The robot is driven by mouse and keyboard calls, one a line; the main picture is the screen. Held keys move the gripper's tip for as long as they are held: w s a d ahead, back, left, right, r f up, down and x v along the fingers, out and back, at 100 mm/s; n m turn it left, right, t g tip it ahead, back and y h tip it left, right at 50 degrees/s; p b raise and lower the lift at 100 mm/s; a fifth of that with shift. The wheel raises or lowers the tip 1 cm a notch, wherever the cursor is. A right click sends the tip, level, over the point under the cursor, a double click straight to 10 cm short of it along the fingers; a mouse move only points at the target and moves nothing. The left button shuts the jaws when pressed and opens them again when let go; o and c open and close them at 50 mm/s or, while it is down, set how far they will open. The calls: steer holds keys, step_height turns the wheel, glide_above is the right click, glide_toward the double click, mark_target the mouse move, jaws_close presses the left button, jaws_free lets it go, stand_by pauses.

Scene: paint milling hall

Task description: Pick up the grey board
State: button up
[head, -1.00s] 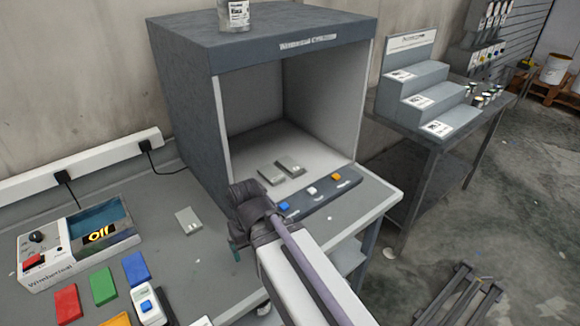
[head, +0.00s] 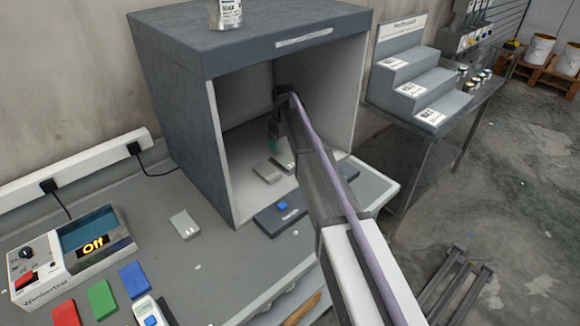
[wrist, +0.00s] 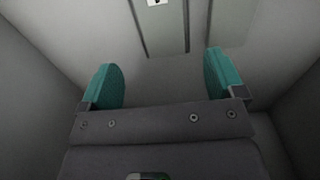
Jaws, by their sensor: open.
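My gripper (head: 274,144) is inside the booth, above the two boards, pointing down. In the wrist view my gripper (wrist: 163,82) is open with teal fingers well apart and nothing between them. A darker grey board (wrist: 162,36) with a white label lies ahead of the fingers, and a paler one (wrist: 232,22) lies to its right.
The booth's walls (head: 175,120) and roof (head: 262,38) close in around my arm. A control strip with a blue button (head: 282,206) runs along its front edge. A can (head: 228,13) stands on top.

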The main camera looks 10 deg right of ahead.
mark_target(284, 159)
steer(key=f+b, duration=0.6)
steer(key=f, duration=0.2)
steer(key=shift+a, duration=0.2)
steer(key=shift+s+r, duration=0.1)
steer(key=shift+r, duration=0.1)
steer(key=c, duration=1.1)
step_height(284, 159, up, 10)
steer(key=p, duration=1)
